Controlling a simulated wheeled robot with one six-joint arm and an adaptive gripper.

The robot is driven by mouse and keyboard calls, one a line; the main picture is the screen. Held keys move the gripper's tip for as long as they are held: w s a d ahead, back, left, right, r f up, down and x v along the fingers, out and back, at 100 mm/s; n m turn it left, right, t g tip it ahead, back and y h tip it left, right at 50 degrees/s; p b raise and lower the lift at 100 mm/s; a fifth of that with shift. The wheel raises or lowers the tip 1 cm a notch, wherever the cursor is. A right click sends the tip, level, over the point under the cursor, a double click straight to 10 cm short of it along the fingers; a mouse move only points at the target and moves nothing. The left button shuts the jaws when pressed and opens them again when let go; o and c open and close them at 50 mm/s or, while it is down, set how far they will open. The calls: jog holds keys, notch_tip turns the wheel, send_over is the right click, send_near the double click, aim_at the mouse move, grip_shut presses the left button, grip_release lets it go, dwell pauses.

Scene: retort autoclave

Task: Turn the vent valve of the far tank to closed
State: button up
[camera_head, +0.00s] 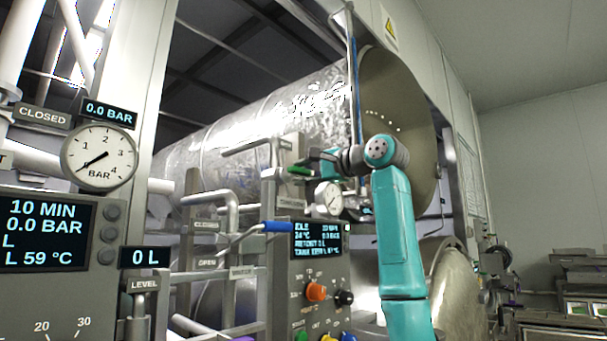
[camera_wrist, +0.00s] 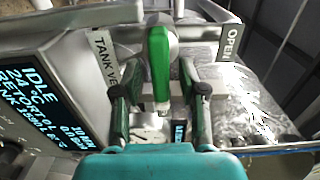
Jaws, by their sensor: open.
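The vent valve's green lever (camera_wrist: 159,60) stands in the middle of the wrist view, with a "TANK VE..." label (camera_wrist: 103,48) to its left and an "OPEN" plate (camera_wrist: 229,44) to its right. In the head view the green lever (camera_head: 298,172) is small, beside the large metal vessel. My gripper (camera_wrist: 158,92) is open, with one finger on each side of the lever's near part. Gaps show beside the lever, and I cannot tell whether either finger touches it. In the head view my gripper is small and partly hidden among pipes. No "CLOSED" plate shows in the wrist view.
A control panel with a lit screen (camera_head: 317,239) and an orange knob (camera_head: 316,291) sits below the lever. A blue-handled lever (camera_head: 277,227) is left of it. A round gauge (camera_head: 328,196) stands close under my arm. Pipes crowd the left; the far right floor looks freer.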

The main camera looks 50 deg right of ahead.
jog(key=s, duration=1.2)
jog(key=shift+d, duration=0.2)
